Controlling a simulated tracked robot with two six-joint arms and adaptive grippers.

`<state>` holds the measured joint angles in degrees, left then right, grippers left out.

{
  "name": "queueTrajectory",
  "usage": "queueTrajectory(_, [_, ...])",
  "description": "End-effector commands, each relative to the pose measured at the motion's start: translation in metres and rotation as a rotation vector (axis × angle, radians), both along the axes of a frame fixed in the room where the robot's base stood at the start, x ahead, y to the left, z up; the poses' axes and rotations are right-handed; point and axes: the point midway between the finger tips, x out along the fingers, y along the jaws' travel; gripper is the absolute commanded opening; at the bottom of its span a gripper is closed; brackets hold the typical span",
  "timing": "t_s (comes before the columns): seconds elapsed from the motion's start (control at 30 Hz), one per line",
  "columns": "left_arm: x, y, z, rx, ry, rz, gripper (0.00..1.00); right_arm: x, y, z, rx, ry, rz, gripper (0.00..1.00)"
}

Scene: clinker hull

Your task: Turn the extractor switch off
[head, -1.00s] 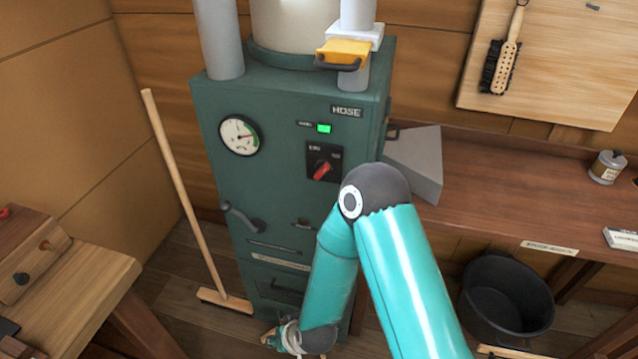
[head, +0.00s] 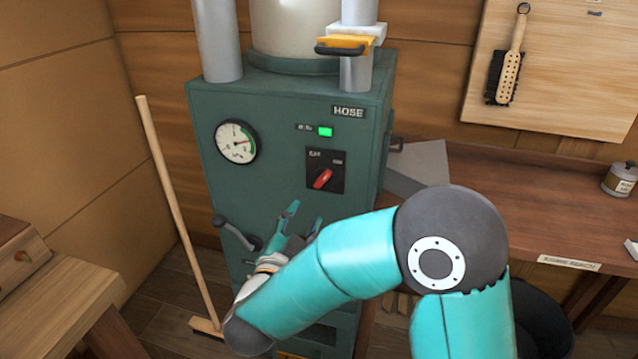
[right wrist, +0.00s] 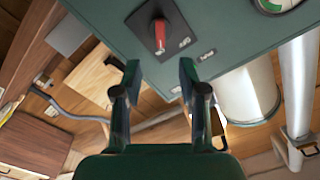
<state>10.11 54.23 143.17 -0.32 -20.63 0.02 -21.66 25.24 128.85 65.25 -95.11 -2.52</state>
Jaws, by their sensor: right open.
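The extractor switch is a red rotary knob (head: 322,179) on a black plate on the front of the green cabinet (head: 290,110). Its red handle is tilted, upper end to the right. A green lamp (head: 325,131) is lit above it. My right gripper (head: 305,216) is open and empty, below and slightly left of the switch, apart from it. In the right wrist view the red knob (right wrist: 160,35) shows beyond and between my open fingers (right wrist: 157,75). My left gripper is in neither view now.
A round gauge (head: 236,142) is left of the switch and a dark lever handle (head: 236,232) below it. A broom (head: 180,210) leans at the left. A wooden bench (head: 530,200) is at the right, with a hanging brush (head: 508,62) above it.

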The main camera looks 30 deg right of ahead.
Motion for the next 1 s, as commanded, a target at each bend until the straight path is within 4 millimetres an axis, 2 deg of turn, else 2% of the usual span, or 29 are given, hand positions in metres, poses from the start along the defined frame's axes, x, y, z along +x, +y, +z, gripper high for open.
queueTrajectory(0.03, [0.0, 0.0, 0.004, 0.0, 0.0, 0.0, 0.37, 0.007, -0.011, 0.001, 0.001, 0.002, -0.006, 0.42])
queueTrajectory(0.2, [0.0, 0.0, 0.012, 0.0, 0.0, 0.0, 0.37, 0.032, -0.04, 0.001, 0.002, 0.001, -0.005, 0.42])
queueTrajectory(0.5, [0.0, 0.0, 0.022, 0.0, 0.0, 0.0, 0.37, 0.067, -0.079, 0.0, 0.0, 0.001, -0.001, 0.42])
queueTrajectory(0.7, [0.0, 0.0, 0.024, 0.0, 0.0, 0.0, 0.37, 0.076, -0.089, 0.0, 0.0, 0.001, 0.002, 0.42])
queueTrajectory(1.0, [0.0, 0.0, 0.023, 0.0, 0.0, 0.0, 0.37, 0.078, -0.09, -0.001, 0.0, 0.001, 0.003, 0.42])
